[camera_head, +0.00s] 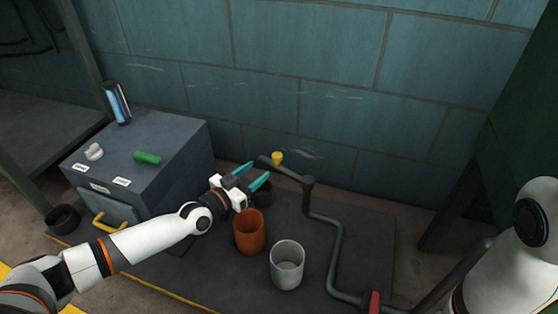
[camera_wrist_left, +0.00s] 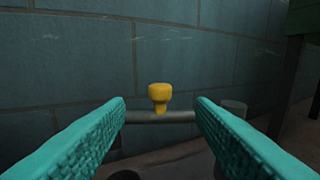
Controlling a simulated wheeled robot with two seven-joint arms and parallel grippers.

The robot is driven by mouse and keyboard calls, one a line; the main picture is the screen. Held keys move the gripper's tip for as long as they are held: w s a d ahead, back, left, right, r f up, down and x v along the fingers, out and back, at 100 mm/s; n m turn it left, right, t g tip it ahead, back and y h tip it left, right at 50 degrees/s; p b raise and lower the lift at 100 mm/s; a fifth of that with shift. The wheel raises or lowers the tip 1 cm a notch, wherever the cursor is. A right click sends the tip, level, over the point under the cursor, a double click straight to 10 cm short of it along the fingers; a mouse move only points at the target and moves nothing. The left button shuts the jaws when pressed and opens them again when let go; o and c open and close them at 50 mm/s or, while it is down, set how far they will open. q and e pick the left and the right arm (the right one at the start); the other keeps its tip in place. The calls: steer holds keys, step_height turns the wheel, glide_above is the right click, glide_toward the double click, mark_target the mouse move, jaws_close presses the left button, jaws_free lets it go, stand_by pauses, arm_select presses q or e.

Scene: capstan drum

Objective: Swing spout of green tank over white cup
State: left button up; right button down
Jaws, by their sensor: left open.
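A grey pipe spout (camera_head: 327,217) rises from the lower right and bends left; its end arm carries a yellow knob (camera_head: 277,158). The knob (camera_wrist_left: 159,94) also shows in the left wrist view, centred between my fingers above the horizontal pipe (camera_wrist_left: 158,117). The white cup (camera_head: 287,265) stands upright on the dark mat, left of the pipe's lower run. The spout end is behind the cup, near the wall. My left gripper (camera_head: 262,176) is open and empty, just left of and short of the knob. My right gripper is out of view. The green tank cannot be made out for certain.
An orange cup (camera_head: 249,233) stands left of the white cup. A dark cup (camera_head: 263,193) is partly hidden behind my left gripper. A grey cabinet (camera_head: 180,155) stands at left. A red part (camera_head: 374,302) sits low on the pipe. A dark green surface (camera_head: 525,120) fills the right.

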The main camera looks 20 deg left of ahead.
mark_target(274, 159)
arm_select(q)
steer(key=b+x, duration=0.4)
steer(key=x, duration=0.5)
steer(key=shift+f, duration=0.15)
steer(key=shift+w+d, duration=0.2)
steer(key=shift+w, duration=0.15)
jaws_close()
